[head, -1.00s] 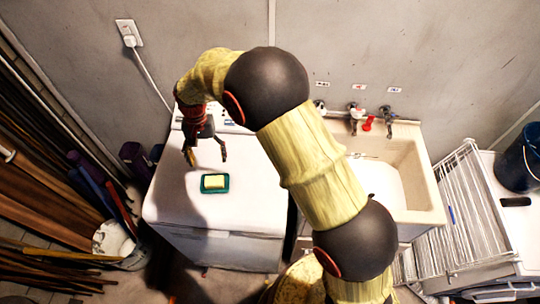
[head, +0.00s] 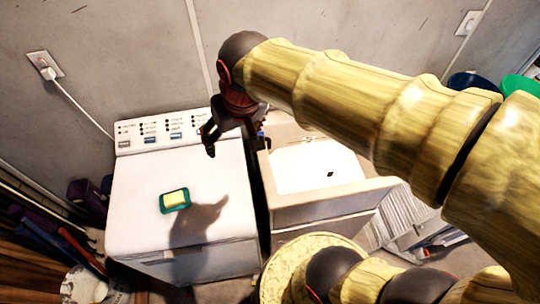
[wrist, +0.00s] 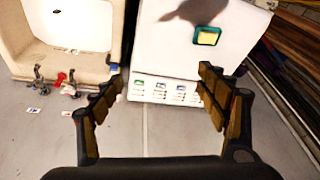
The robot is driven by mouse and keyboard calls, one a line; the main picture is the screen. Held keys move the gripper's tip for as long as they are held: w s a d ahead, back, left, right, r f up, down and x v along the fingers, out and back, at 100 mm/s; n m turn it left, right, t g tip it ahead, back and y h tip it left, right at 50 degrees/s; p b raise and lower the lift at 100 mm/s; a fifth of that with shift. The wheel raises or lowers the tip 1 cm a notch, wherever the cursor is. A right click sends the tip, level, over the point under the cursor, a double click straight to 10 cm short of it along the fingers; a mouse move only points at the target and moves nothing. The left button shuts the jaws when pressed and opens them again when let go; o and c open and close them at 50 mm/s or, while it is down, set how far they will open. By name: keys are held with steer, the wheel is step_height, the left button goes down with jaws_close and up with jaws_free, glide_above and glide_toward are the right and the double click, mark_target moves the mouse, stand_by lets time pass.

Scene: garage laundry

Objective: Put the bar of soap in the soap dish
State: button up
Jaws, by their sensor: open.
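The pale yellow bar of soap (head: 175,197) lies in the green soap dish (head: 164,208) on the white washing machine top. In the wrist view the soap (wrist: 207,38) shows inside the rim of the dish (wrist: 218,42), beyond the right finger. My gripper (head: 232,148) is open and empty, raised above the right rear part of the machine, apart from soap and dish. Its spread fingers (wrist: 160,92) have nothing between them in the wrist view.
The washing machine (head: 130,224) has a control panel at its back. A utility sink (head: 345,192) stands to its right, with taps (wrist: 68,84) by the wall. Long boards and a bucket (head: 84,286) crowd the left. Most of the machine top is free.

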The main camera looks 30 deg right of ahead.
steer(key=s+d+t, duration=0.1)
steer(key=s+d, duration=0.3)
steer(key=s, duration=0.5)
steer(key=shift+s+d+n+t+h, duration=0.25)
steer(key=shift+n+t+h, duration=0.05)
steer(key=shift+t, duration=0.1)
step_height(320, 180, down, 15)
steer(key=b, duration=1.5)
steer(key=shift+f, duration=0.1)
